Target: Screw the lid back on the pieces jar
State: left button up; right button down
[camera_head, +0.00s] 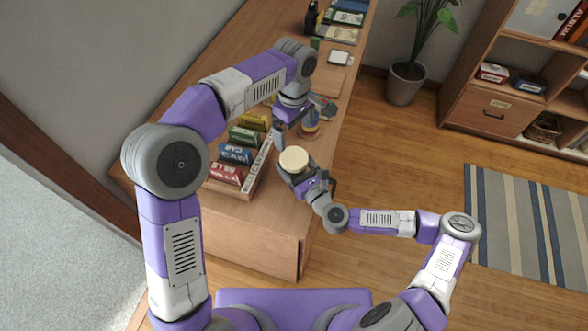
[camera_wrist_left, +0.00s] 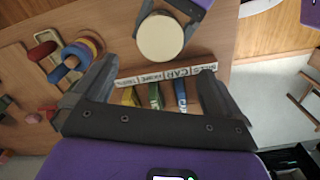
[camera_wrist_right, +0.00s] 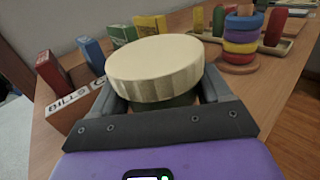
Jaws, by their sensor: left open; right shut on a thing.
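The pieces jar (camera_wrist_right: 180,101) is clasped between the fingers of my right gripper (camera_head: 299,177), above the wooden desk. Only a dark greenish strip of the jar shows in the right wrist view. The round cream lid (camera_head: 294,159) sits on top of the jar, with a ribbed rim (camera_wrist_right: 157,78); I cannot tell whether it is threaded tight. My left gripper (camera_head: 303,122) is open and empty, higher up and just beyond the lid. In the left wrist view the lid (camera_wrist_left: 161,38) lies past the open fingertips, apart from them.
A wooden box (camera_head: 259,178) of upright coloured game boxes stands on the desk left of the jar. A ring-stacking toy (camera_wrist_right: 241,42) and pegged wooden toys stand close by. The desk's right edge (camera_head: 325,172) is near my right gripper. Floor beyond it is clear.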

pick_arm(q)
notch_tip(320, 180, up, 6)
jog(key=shift+f, duration=0.25)
pick_arm(e)
grip_release()
pick_arm(q)
jog(key=shift+r+p, duration=0.3)
jog(key=shift+p, duration=0.05)
pick_arm(e)
jog(key=v, duration=0.7)
jog(key=shift+s+d, duration=0.2)
jog(key=shift+s, duration=0.1)
